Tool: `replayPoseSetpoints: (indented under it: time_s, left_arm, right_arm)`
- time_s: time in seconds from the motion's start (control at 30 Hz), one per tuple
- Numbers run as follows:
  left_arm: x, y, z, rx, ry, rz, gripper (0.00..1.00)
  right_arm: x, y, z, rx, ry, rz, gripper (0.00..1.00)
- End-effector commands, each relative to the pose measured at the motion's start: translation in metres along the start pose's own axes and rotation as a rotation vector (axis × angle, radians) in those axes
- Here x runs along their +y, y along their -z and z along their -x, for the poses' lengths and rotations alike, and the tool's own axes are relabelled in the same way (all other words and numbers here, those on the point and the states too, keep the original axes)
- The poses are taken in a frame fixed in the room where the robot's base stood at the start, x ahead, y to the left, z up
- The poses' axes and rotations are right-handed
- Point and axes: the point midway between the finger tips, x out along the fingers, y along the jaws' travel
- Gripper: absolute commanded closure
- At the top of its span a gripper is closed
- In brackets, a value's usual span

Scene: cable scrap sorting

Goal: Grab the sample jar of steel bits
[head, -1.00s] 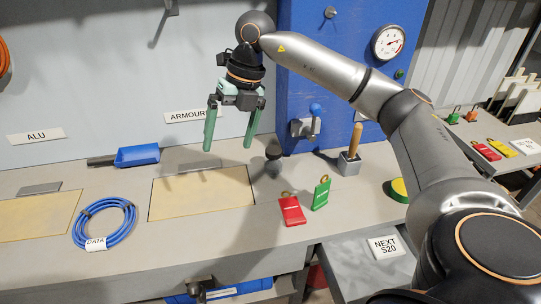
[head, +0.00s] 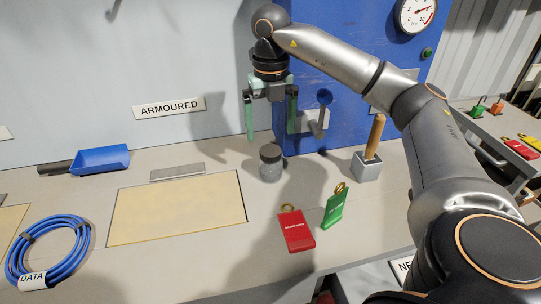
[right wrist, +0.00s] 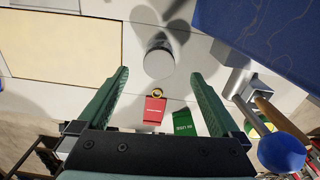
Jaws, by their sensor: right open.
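The sample jar (head: 270,167), clear with a dark lid and grey contents, stands upright on the bench, right of the ARMOURED pad. In the right wrist view the jar (right wrist: 158,62) shows just beyond the fingertips, centred between them. My right gripper (head: 271,137) is open and empty, with green fingers pointing down. It hangs above the jar, apart from it in the right wrist view (right wrist: 160,73). My left gripper is not in view.
A red tag (head: 296,230) and a green tag (head: 335,207) lie in front of the jar. A wooden-handled tool in a grey block (head: 366,166) stands to the right. A blue panel (head: 325,60) rises behind. A tan pad (head: 175,210) lies left.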

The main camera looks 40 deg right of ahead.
Motion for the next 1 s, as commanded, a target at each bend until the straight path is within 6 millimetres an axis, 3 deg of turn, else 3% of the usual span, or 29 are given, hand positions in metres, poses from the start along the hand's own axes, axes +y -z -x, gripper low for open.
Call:
replayPoseSetpoints:
  time_s: [0.6, 0.87, 1.0]
  left_arm:
    - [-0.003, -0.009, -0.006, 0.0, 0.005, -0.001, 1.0]
    - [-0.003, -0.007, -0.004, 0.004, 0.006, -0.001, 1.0]
    - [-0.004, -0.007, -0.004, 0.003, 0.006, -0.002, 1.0]
  right_arm:
    - [0.001, 0.005, -0.072, 0.001, 0.001, 0.0, 0.0]
    - [0.001, 0.005, -0.075, -0.001, -0.001, 0.0, 0.0]
    - [0.001, 0.005, -0.075, -0.001, -0.001, 0.0, 0.12]
